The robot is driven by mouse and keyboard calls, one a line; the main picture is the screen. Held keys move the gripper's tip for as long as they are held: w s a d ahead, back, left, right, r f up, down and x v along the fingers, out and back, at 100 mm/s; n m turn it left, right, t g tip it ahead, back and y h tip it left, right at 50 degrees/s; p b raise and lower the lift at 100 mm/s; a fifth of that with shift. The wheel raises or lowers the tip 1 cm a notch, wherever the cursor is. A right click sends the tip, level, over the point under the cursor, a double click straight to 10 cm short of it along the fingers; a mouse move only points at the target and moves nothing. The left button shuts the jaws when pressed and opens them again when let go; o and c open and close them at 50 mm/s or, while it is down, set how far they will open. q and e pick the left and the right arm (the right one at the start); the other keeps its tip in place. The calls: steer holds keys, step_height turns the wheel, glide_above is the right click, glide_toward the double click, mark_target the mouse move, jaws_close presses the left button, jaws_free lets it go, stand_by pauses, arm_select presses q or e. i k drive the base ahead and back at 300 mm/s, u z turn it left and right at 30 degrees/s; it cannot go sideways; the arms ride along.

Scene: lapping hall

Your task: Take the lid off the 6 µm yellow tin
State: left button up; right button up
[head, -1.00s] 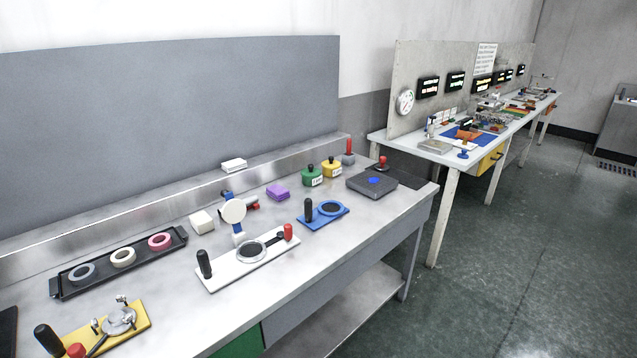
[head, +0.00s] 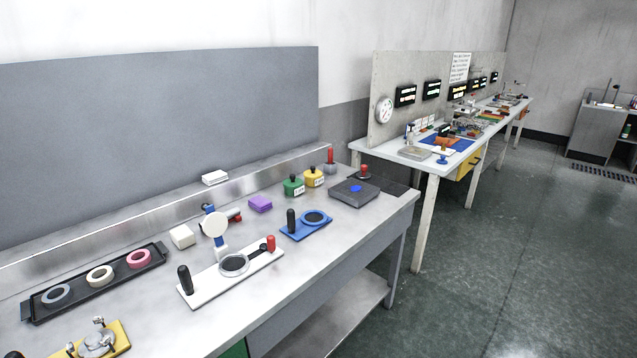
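The yellow tin (head: 313,178) stands upright near the back of the metal bench, toward its right end. It has a dark knob on top and a white label on its front, too small to read. A green tin (head: 293,187) of the same shape stands just left of it, with a dark knob and a white label. Neither of my grippers shows in the head view.
A grey block with a blue spot (head: 354,191) lies right of the tins. A purple block (head: 260,204), a blue fixture (head: 312,222), a white fixture (head: 207,288) and a black tray (head: 72,307) occupy the bench (head: 340,240). Open floor (head: 480,290) lies to the right.

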mark_target(312, 174)
steer(key=z, duration=2.15)
steer(key=i, duration=3.05)
steer(key=u, duration=4.25)
